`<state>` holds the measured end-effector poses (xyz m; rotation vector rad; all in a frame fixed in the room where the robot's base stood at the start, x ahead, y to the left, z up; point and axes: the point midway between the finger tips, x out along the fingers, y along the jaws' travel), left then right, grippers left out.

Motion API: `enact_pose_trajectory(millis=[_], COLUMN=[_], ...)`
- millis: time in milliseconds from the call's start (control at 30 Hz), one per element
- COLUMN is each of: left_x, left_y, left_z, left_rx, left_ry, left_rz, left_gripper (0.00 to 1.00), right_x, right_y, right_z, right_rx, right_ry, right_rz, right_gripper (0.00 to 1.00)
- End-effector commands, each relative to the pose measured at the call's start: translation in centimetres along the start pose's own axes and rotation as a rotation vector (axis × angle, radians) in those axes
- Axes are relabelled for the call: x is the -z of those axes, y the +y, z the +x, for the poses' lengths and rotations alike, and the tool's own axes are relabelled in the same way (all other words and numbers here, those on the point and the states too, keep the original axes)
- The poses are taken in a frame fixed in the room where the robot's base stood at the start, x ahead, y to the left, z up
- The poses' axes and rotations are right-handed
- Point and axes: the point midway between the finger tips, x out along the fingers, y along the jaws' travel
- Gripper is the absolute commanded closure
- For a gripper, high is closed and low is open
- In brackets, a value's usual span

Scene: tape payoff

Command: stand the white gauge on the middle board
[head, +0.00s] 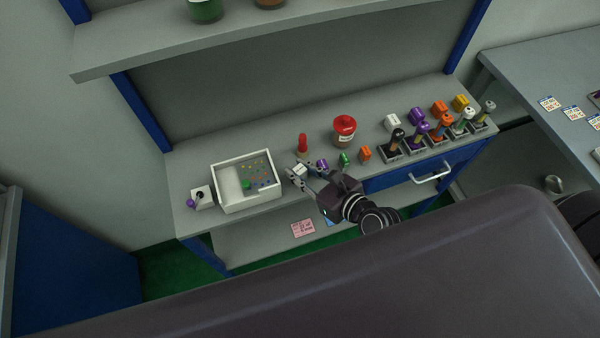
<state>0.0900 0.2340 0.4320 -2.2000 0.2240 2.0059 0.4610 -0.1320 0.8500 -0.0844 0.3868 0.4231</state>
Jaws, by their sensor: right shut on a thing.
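A small white block, which looks like the white gauge (300,169), is between the fingertips of my right gripper (301,175). The gripper is shut on it, over the front part of the middle board (250,143), the grey shelf at mid height. The fingers hide part of the block. I cannot tell whether it touches the board or is just above it. My left gripper is not in view.
A white box (217,186) stands left of the gripper. Purple (322,164), green (344,159) and orange (365,153) pieces stand close to its right. A red-lidded jar (344,130) and a red piece (302,144) stand behind. Several handled tools fill the right end.

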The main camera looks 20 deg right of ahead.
Motion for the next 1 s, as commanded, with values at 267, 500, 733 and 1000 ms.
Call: enact_pose_trajectory(millis=[267, 500, 733, 1000], left_x=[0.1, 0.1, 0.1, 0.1], left_y=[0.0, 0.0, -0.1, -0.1], left_z=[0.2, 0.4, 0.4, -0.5], left_rx=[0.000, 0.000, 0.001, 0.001], left_ry=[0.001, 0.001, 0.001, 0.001], left_rz=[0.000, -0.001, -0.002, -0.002], left_gripper=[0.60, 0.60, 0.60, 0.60], right_x=[0.8, 1.1, 1.1, 0.7], right_y=[-0.1, -0.1, -0.1, -0.1], right_z=[0.3, 0.4, 0.4, -1.5], right_rx=[0.001, 0.001, 0.001, 0.001], right_ry=[-0.002, -0.001, 0.000, 0.002], right_rz=[0.000, 0.000, 0.000, -0.001], right_gripper=[1.00, 0.75, 0.72, 0.72])
